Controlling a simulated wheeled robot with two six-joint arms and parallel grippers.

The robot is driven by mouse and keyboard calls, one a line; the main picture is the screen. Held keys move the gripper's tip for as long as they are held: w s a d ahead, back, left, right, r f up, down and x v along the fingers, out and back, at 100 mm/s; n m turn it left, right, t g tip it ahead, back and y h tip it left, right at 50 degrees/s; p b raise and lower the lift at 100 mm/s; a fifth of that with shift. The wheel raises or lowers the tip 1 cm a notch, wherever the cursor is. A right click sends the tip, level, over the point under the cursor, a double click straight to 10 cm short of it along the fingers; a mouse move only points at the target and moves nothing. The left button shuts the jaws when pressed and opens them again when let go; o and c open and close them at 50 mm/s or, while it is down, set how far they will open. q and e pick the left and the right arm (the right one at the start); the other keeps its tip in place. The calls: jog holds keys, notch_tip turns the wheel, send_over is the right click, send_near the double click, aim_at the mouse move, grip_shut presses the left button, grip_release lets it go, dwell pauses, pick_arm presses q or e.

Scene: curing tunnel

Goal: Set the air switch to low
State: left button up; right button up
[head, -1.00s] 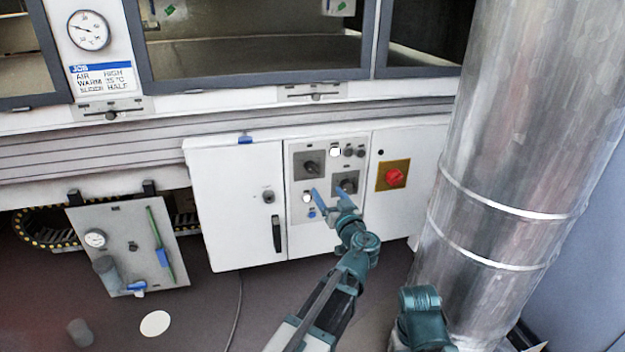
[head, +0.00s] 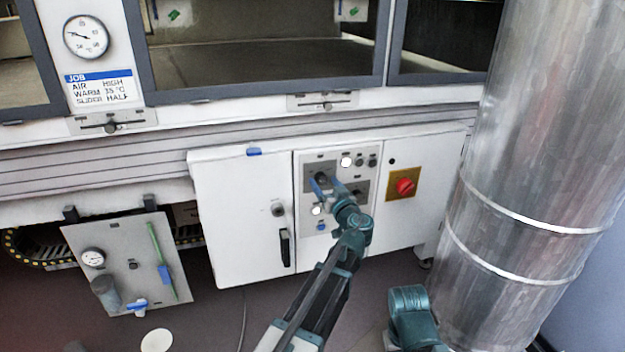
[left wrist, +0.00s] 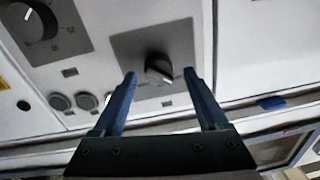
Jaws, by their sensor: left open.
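Two black rotary switches sit on grey plates in the white control panel. The upper-left switch (left wrist: 158,68) lies between the fingertips of my left gripper (head: 325,183) in the left wrist view, with a gap on each side. The gripper's blue fingers (left wrist: 160,73) are open, and I cannot tell how far they reach over the knob. In the head view the fingers partly cover this switch. The lower-right switch (left wrist: 38,20) has a pale pointer mark. The labels are too small to read, so I cannot tell which is the air switch. My right gripper is out of view.
Round buttons (head: 367,161) sit beside the upper-left switch. A red switch on a yellow plate (head: 405,187) is to the right. A job card (head: 99,89) reads AIR HIGH. A large metal duct (head: 540,190) stands at right.

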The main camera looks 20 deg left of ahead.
pick_arm(q)
jog(key=shift+w+a, duration=0.35)
jog(key=shift+w, duration=0.05)
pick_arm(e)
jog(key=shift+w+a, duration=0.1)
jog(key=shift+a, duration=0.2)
pick_arm(q)
grip_shut()
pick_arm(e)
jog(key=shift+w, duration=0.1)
pick_arm(q)
jog(key=shift+m, duration=0.3)
jog(key=m, duration=0.4)
jog(key=shift+f+b, duration=0.1)
jog(key=shift+b, duration=0.25)
jog(key=m, duration=0.5)
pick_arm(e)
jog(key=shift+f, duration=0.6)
pick_arm(q)
jog(key=shift+m+b, duration=0.3)
